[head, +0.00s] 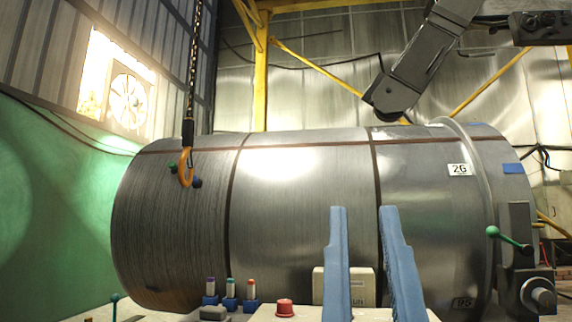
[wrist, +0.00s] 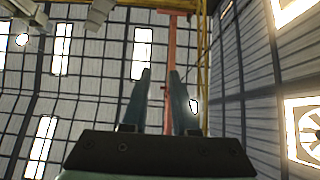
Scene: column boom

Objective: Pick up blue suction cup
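My gripper (head: 363,210) stands upright at the front of the head view, its two blue fingers apart with nothing between them. In the wrist view the gripper (wrist: 160,76) points up at the roof and is open and empty. I cannot make out a clear blue suction cup in either view. Several small upright pieces with blue bases, such as the left one (head: 210,292), stand low in the head view, left of the gripper and apart from it. I cannot tell whether any of these is the suction cup.
A large metal cylinder (head: 300,190) fills the middle, behind the gripper. An orange hook (head: 185,168) hangs on a chain at its left. A red button (head: 285,308) sits left of the fingers. A green-knobbed lever (head: 508,237) is at the right. Roof beams fill the wrist view.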

